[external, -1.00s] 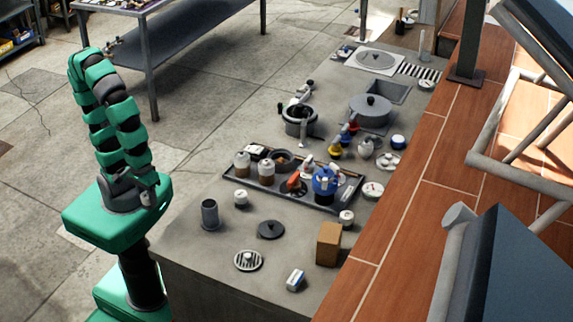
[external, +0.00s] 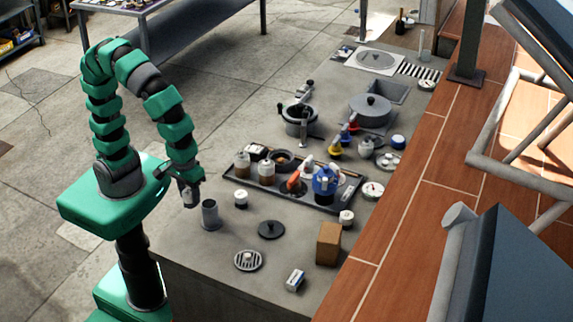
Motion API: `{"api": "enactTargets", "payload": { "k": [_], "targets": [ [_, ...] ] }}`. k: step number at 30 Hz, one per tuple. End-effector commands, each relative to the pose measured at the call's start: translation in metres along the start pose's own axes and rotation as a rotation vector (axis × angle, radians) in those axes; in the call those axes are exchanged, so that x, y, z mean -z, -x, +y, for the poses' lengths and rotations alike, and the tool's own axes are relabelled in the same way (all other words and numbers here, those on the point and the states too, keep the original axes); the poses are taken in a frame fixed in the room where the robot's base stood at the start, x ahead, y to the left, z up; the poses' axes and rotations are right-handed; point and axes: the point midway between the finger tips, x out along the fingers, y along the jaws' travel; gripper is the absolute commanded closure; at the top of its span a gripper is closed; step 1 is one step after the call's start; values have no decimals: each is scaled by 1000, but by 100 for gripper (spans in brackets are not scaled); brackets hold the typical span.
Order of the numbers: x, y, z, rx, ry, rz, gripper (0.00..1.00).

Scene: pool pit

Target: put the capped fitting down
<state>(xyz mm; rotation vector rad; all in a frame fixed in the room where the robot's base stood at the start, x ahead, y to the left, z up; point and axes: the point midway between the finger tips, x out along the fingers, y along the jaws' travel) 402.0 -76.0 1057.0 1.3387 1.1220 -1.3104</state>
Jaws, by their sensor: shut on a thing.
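My gripper (external: 189,190) points down at the near left of the grey counter, just left of and slightly above an open grey cylinder (external: 210,215). It is shut on a small grey, pale-ended piece (external: 190,202), which I take to be the capped fitting. The piece is mostly covered by the jaws, and its cap cannot be made out. It appears to be held above the counter's left edge, apart from the cylinder, though the exact gap is hard to judge.
A white-topped jar (external: 241,198), black lid (external: 271,229), striped drain disc (external: 249,260), small white box (external: 294,279) and brown block (external: 328,243) stand on the near counter (external: 205,262). Behind them is a dark tray (external: 318,205) with bottles and a blue pot.

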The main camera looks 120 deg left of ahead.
Motion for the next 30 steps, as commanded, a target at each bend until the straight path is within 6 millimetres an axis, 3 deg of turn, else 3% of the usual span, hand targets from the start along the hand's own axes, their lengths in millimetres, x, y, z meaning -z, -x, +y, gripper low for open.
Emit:
{"api": "enactTargets", "payload": {
  "k": [9,18,24,30],
  "targets": [
    [35,20,75,0,-1,-1,84],
    [78,24,135,5,-3,-5,84],
    [108,22,168,2,-4,-7,84],
    [128,18,184,2,-5,-8,84]
  ]
}}
